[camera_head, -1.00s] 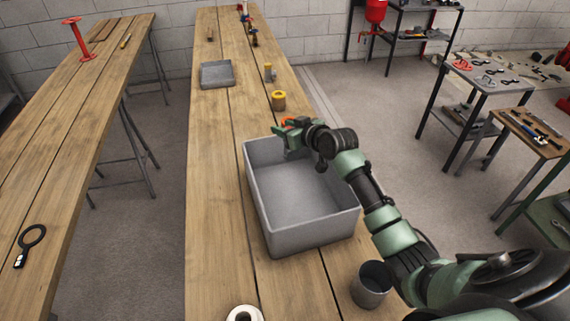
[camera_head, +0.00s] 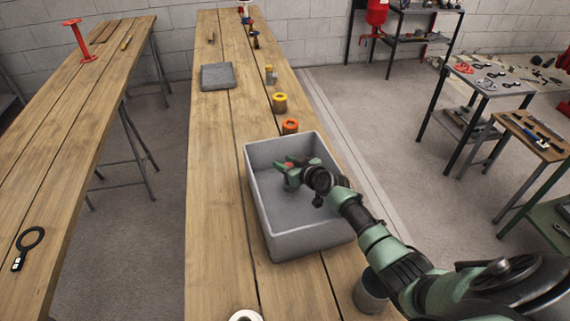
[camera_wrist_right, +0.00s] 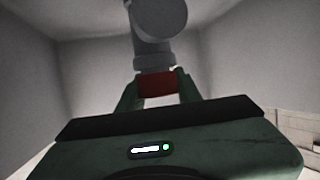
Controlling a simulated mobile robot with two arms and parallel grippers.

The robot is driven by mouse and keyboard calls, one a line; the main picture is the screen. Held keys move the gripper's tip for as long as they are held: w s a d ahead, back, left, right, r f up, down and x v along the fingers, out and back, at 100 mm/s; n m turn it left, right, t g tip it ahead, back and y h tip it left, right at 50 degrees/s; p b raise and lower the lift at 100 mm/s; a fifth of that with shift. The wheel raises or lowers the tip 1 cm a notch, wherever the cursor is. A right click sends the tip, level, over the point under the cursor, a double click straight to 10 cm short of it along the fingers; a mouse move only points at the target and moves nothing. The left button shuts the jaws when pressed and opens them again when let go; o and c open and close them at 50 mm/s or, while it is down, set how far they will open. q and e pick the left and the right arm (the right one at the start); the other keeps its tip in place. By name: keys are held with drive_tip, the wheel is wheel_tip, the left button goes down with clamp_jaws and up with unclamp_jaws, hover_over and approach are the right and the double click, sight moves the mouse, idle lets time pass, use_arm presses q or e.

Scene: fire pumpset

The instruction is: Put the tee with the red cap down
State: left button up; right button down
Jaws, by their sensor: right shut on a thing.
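My right gripper (camera_head: 290,174) is inside the grey bin (camera_head: 262,215) on the middle bench, in its far half. In the right wrist view its fingers (camera_wrist_right: 158,90) are shut on the red cap (camera_wrist_right: 156,83) of a grey tee. The tee (camera_wrist_right: 158,22) extends beyond the fingertips, with the bin's pale walls around it. In the head view the gripper mostly hides the tee. I cannot tell whether the tee touches the bin's floor. My left gripper is not in view.
Behind the bin stand an orange-topped part (camera_head: 290,126) and a yellow-topped part (camera_head: 279,102). A flat grey tray (camera_head: 217,76) lies farther back. A grey cup (camera_head: 371,290) stands near the bin, partly behind my right arm. The bench left of the bin is clear.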

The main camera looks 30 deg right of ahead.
drive_tip(key=shift+r, duration=0.1)
drive_tip(key=c, duration=1)
unclamp_jaws()
drive_tip(key=shift+o, duration=0.2)
drive_tip(key=shift+s, duration=0.1)
drive_tip(key=v, duration=0.7)
drive_tip(key=shift+s, duration=0.15)
